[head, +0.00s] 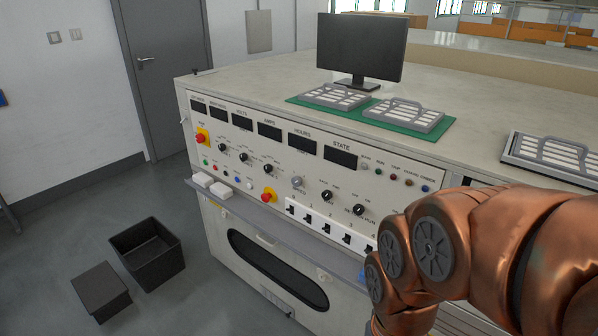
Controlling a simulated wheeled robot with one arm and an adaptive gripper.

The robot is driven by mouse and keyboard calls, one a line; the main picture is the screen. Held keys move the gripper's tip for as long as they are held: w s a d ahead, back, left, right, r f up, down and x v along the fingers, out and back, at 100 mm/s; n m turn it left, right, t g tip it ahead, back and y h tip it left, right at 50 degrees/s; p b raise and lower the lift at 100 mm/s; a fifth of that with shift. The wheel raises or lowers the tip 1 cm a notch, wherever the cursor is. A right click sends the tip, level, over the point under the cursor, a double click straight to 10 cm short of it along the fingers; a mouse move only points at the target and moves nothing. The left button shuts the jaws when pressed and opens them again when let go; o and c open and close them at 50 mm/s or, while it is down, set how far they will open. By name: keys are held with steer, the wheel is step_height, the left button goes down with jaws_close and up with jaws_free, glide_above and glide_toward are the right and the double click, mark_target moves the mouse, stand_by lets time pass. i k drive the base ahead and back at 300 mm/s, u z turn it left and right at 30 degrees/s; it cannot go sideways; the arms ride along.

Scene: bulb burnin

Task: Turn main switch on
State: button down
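The console's front panel (240,160) faces me. A red-and-yellow knob (202,138) sits at its upper left, under the leftmost display; the small label above it is too small to read for certain. A second red-and-yellow control (268,197) sits lower, near the panel's middle bottom. I cannot tell from the labels which is the main switch, nor its setting. The displays, such as the one marked STATE (341,156), are dark. My copper-coloured arm fills the lower right and covers the panel's right end. My gripper is out of view.
A narrow ledge runs below.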

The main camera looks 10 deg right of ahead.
mark_target(200, 138)
steer(key=u, duration=0.8)
steer(key=i, duration=1.6)
steer(key=u, duration=0.85)
steer(key=i, duration=0.6)
steer(key=u, duration=0.15)
